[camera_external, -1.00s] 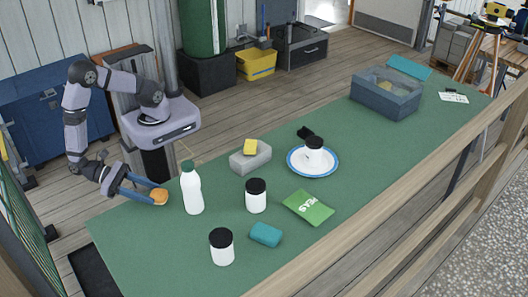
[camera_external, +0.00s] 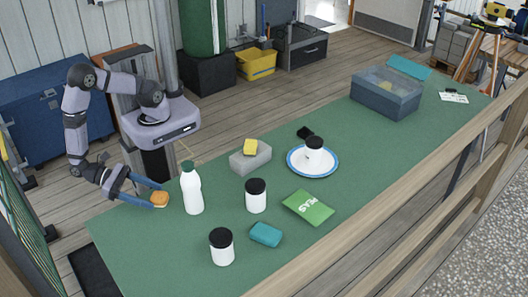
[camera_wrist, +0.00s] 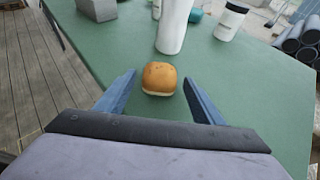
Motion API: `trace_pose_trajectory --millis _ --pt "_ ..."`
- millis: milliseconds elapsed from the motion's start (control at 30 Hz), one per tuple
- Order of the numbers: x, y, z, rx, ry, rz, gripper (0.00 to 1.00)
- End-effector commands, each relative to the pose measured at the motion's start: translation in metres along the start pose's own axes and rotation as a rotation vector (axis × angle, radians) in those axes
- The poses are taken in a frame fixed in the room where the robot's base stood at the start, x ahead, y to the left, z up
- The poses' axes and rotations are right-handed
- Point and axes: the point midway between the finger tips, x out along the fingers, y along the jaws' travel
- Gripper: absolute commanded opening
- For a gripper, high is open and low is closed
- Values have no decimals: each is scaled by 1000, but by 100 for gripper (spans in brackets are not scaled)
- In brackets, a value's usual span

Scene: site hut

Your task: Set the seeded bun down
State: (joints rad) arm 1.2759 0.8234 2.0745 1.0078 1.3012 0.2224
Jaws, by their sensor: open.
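The seeded bun (camera_external: 160,200) rests on the green table near its left end, with an orange-brown top. In the wrist view the bun (camera_wrist: 159,78) sits between and slightly beyond the fingertips, with a gap on each side. My gripper (camera_external: 150,193) is open, its two blue fingers low over the table on either side of the bun. The wrist view also shows the open gripper (camera_wrist: 160,84), touching nothing that I can see.
A white bottle (camera_external: 192,188) stands just right of the bun. White jars with black lids (camera_external: 256,196), a green peas packet (camera_external: 308,207), a teal block (camera_external: 265,234), a grey block with a yellow sponge (camera_external: 250,157) and a blue-rimmed plate (camera_external: 298,170) are farther right.

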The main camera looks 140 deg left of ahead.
Motion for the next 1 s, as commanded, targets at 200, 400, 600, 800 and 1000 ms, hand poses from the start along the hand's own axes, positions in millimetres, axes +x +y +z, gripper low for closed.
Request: trace_pose_trajectory --millis 200,400,600,800,1000 --pt "-18 -1 0 -2 1 -4 62" --pt "-52 -1 -1 -3 2 -6 62" --pt "-87 -1 -1 -1 2 -4 62" --pt "-111 -1 0 -1 1 -2 62" --pt "-120 0 1 0 1 0 62"
